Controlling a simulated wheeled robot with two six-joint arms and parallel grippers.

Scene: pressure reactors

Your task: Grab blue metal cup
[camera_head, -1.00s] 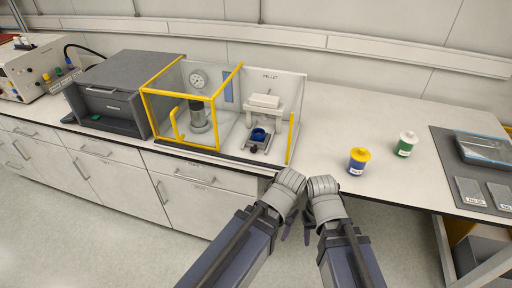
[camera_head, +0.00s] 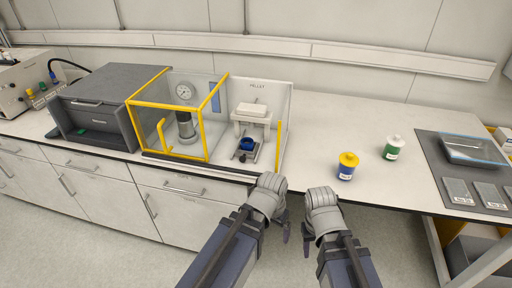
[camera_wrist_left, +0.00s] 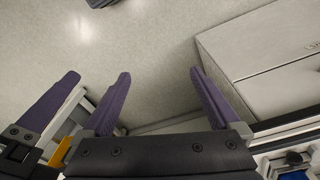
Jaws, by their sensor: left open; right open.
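The blue metal cup (camera_head: 246,143) is small and sits on a dark stand in the right bay of the bench enclosure marked PELLET. A blue patch at the bottom right of the left wrist view (camera_wrist_left: 297,174) may be the same cup. My left gripper (camera_head: 284,231) is open and empty in front of the bench's front edge, below and right of the cup, apart from it. Its two purple fingers spread in the left wrist view (camera_wrist_left: 161,75) over floor. My right gripper (camera_head: 306,239) is open and empty beside it, further right. Its fingers are mostly hidden.
A yellow-framed clear guard (camera_head: 163,105) with a gauge stands left of the cup's bay. A yellow handle post (camera_head: 278,145) stands at the bay's right. Blue-yellow (camera_head: 346,168) and green-white (camera_head: 393,148) jars stand further right. Bench space between bay and jars is clear.

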